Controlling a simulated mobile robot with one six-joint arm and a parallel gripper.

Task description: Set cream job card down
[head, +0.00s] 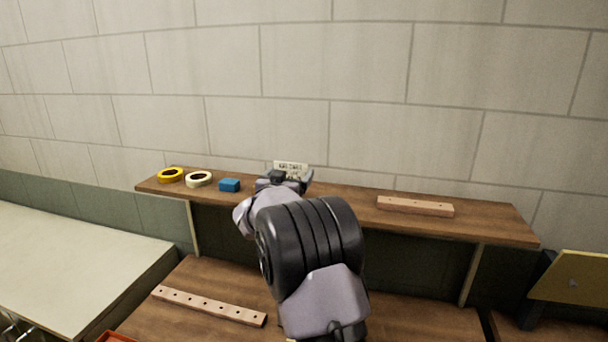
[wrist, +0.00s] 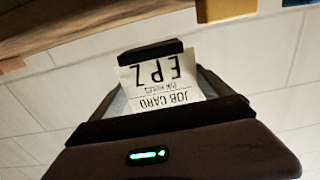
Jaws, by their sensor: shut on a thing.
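The cream job card (head: 291,166) is held upright in my gripper (head: 285,178), at the shelf (head: 350,200) against the wall. In the wrist view the card (wrist: 165,82) shows its printed lettering upside down, including "JOB CARD" and "EPZ". My gripper (wrist: 155,85) is shut on the card, one finger across its face. The card's lower part is hidden by my gripper in the head view. I cannot tell whether the card touches the shelf.
On the shelf, a yellow tape roll (head: 170,175), a cream roll (head: 199,179) and a blue block (head: 229,185) stand left of my gripper. A pinkish bar (head: 415,206) lies to the right. A drilled strip (head: 208,306) lies on the bench below.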

